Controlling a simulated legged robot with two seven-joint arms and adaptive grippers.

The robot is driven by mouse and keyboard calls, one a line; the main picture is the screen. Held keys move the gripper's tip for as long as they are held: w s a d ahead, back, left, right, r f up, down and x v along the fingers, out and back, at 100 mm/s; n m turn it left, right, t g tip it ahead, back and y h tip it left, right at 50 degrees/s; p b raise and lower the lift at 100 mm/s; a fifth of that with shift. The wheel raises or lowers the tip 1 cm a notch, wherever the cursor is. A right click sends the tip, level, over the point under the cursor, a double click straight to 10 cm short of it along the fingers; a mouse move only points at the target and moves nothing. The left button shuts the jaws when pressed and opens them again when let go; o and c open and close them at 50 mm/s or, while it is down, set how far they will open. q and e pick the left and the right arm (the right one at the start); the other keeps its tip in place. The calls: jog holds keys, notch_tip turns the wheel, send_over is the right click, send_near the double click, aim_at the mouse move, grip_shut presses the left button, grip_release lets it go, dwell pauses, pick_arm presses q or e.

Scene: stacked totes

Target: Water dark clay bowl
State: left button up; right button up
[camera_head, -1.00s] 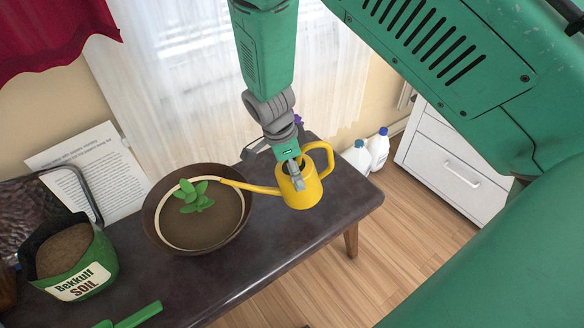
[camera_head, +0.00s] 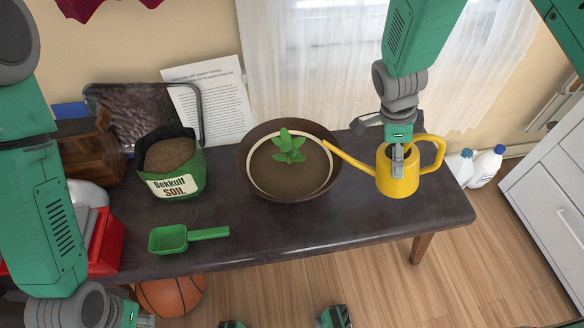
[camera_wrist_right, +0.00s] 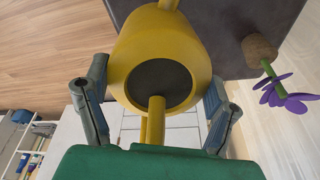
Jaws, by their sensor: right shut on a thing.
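The dark clay bowl (camera_head: 246,178) stands on the dark table with soil and a small green plant (camera_head: 288,146) in it. The yellow watering can (camera_head: 405,178) is at the table's right end, its spout pointing left with the tip at the bowl's right rim. I cannot tell whether its base touches the table. My right gripper (camera_head: 397,160) is shut on the can; in the right wrist view its fingers flank the can's yellow body (camera_wrist_right: 200,35). No water shows. My left gripper (camera_head: 138,317) is low at the left, partly cut off, away from the bowl; its jaws are unclear.
Left of the bowl are a soil bag (camera_head: 175,186), a green scoop (camera_head: 168,239) and a red box (camera_head: 106,243). A paper sheet (camera_head: 215,100) leans behind. White bottles (camera_head: 487,167) stand on the floor at right. A basketball (camera_head: 170,295) lies below the table. The table's front middle is clear.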

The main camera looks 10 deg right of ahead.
jog(key=shift+a+r+h+p, duration=0.1)
jog(key=shift+r+h+p, duration=0.25)
jog(key=shift+r, duration=0.3)
jog(key=shift+a+r, duration=0.25)
jog(key=shift+a, duration=0.05)
pick_arm(q)
jog(key=shift+a+r, duration=0.35)
jog(key=shift+r, duration=0.1)
jog(key=shift+d, duration=0.15)
pick_arm(e)
jog(key=shift+d+f, duration=0.1)
jog(key=shift+d, duration=0.15)
pick_arm(q)
jog(key=shift+d+r, duration=0.1)
pick_arm(e)
jog(key=shift+a+r+g+h+p, duration=0.15)
jog(key=shift+r+h+p, duration=0.1)
jog(key=shift+r, duration=0.15)
jog(key=shift+a+r+g+h+p, duration=0.1)
jog(key=shift+a+r+g+h, duration=0.1)
jog(key=shift+r, duration=0.15)
jog(key=shift+a+r, duration=0.2)
jog(key=shift+r, duration=0.15)
pick_arm(q)
jog(key=shift+a+r, duration=0.2)
jog(key=shift+r, duration=0.05)
jog(key=shift+d, duration=0.15)
pick_arm(e)
jog(key=shift+d+f, duration=0.1)
jog(key=shift+d, duration=0.05)
